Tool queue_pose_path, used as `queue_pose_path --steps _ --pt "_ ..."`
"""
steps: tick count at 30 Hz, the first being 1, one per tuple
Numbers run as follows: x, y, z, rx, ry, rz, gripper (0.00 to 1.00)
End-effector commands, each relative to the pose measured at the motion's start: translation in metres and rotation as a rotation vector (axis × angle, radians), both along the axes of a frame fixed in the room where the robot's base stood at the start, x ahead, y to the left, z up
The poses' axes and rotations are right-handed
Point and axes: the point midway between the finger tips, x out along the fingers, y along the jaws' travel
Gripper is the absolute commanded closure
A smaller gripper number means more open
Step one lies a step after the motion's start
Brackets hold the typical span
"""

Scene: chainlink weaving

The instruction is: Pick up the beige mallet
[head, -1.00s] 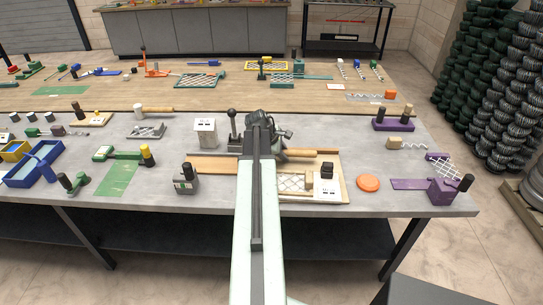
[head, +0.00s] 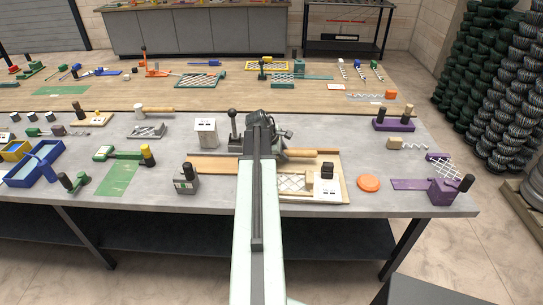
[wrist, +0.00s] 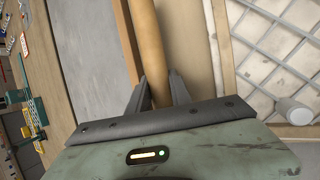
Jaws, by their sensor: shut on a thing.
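A tan wooden handle (head: 302,153) sticks out to the right of my gripper in the head view, over the board at the middle of the grey table. I take it to be the beige mallet; its head is hidden behind my arm. In the wrist view, my gripper (wrist: 160,88) is shut on this handle (wrist: 146,45), with one finger on each side. The handle runs up out of the picture. I cannot tell whether it is clear of the surface below.
An orange disc (head: 368,183) is to the right. A white-headed mallet (head: 160,110) lies at the back left.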

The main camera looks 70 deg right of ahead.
Motion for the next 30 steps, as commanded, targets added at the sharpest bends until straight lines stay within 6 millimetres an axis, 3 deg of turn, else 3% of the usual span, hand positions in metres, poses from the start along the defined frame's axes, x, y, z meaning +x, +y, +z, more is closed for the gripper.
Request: queue_pose_path --steps 11,20,30 --pt "-0.001 0.0 0.006 -0.001 0.0 -0.001 1.0" --pt "-0.001 0.0 0.044 -0.001 0.0 -0.001 1.0" --pt "0.026 0.082 0.044 0.0 0.001 0.003 1.0"
